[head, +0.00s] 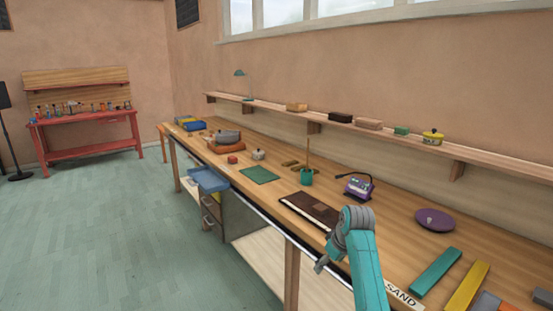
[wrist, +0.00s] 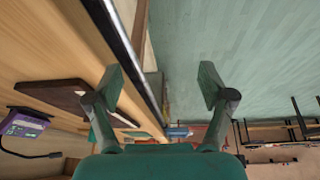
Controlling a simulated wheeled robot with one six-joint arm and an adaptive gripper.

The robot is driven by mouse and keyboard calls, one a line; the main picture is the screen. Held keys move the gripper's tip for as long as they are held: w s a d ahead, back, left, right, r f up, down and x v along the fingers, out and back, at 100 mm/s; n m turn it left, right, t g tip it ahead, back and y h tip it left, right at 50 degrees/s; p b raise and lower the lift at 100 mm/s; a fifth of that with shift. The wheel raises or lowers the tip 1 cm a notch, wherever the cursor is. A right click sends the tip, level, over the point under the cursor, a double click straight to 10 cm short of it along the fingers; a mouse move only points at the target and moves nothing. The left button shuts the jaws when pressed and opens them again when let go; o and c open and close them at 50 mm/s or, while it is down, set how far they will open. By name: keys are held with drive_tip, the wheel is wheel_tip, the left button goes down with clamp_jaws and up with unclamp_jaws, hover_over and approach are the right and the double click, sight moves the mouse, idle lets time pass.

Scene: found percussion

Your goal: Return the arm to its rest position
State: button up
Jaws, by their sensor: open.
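My gripper (wrist: 160,88) is open and empty in the wrist view, its two fingers wide apart. One finger shows over the edge of the workbench and the other over the green floor. In the head view my teal arm reaches up from the bottom right, with its grey wrist joint beside the bench's front edge. My gripper (head: 321,264) shows there only as a small, dark shape pointing down and left. The long wooden workbench (head: 387,218) lies behind the arm.
Near the arm on the bench are a dark brown board (head: 309,206), a purple device (head: 357,187), a purple disc (head: 435,220) and teal (head: 436,271) and yellow (head: 467,287) bars. A blue tray (head: 209,180) juts from the front edge. The floor (head: 110,235) at left is clear.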

drive_tip(key=s+f+m+t, duration=0.1)
drive_tip(key=s+f, duration=0.2)
drive_tip(key=f, duration=0.4)
drive_tip(key=s+f, duration=0.3)
drive_tip(key=f, duration=0.3)
drive_tip(key=s+f+m+t, duration=0.1)
drive_tip(key=s+f, duration=0.4)
drive_tip(key=s, duration=0.3)
drive_tip(key=s+d+f+m+t+h, duration=0.1)
drive_tip(key=s+f+t, duration=0.1)
drive_tip(key=s+f, duration=0.45)
drive_tip(key=s+f+m+t, duration=0.1)
drive_tip(key=s+f, duration=0.3)
drive_tip(key=s, duration=0.6)
drive_tip(key=s+r+m+t, duration=0.1)
drive_tip(key=s+r+t, duration=0.15)
drive_tip(key=s, duration=0.85)
drive_tip(key=s+r+t, duration=0.1)
drive_tip(key=s+r, duration=0.3)
drive_tip(key=s, duration=0.7)
drive_tip(key=s+d+r+m+t+h, duration=0.1)
drive_tip(key=s+r+t, duration=0.1)
drive_tip(key=s+r, duration=1.1)
wheel_tip(320, 180, up, 4)
drive_tip(key=shift+s+r, duration=0.25)
drive_tip(key=shift+s, duration=0.15)
